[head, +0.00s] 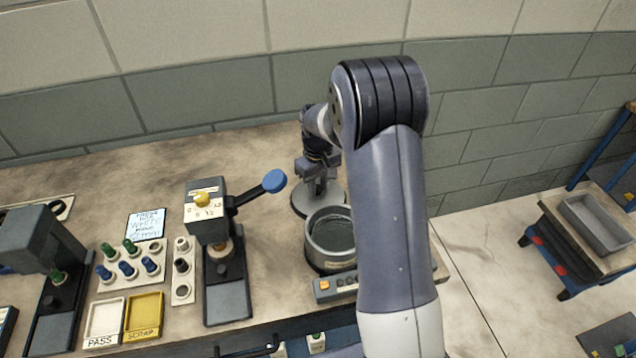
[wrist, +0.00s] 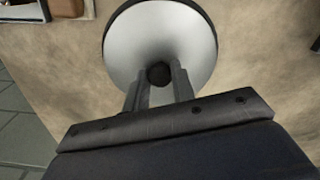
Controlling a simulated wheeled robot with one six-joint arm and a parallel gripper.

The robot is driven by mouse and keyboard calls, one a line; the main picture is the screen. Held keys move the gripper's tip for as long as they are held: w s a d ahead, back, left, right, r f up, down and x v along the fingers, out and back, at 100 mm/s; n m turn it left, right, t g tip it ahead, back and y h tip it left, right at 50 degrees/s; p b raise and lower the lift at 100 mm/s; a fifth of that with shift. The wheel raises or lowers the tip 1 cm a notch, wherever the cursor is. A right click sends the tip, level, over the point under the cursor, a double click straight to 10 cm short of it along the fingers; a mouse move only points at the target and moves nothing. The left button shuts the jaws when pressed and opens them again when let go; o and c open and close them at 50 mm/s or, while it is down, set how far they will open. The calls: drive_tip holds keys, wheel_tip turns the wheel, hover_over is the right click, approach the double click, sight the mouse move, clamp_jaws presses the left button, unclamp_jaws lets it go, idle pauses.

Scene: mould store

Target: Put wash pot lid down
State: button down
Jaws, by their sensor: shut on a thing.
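The wash pot lid (head: 307,204) is a round grey disc with a dark rim, behind the wash pot in the head view. In the wrist view the lid (wrist: 190,35) shows its pale top and black knob. My gripper (head: 318,180) is shut on the knob; its two fingers flank it in the wrist view (wrist: 159,78). The lid is over the bench; I cannot tell whether it touches. The wash pot (head: 327,261) is a grey, open round vessel in front of the lid, with dark liquid-looking contents. My arm hides part of its right side.
The bench (head: 100,190) is clear behind and left of the lid. A press with a blue-knobbed lever (head: 273,181) stands left of the pot. Coloured plugs, PASS tray (head: 104,318) and SCRAP tray (head: 144,314) lie farther left. A cart with a grey tray (head: 597,224) stands right.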

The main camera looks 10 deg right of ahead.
sight(318, 187)
drive_tip(key=shift+f, duration=0.2)
drive_tip(key=c, duration=1.2)
unclamp_jaws()
drive_tip(key=shift+r, duration=0.1)
wheel_tip(318, 187, up, 12)
drive_tip(key=shift+r+b, duration=0.1)
drive_tip(key=shift+b, duration=0.55)
drive_tip(key=shift+f+p, duration=0.3)
drive_tip(key=shift+f, duration=3.9)
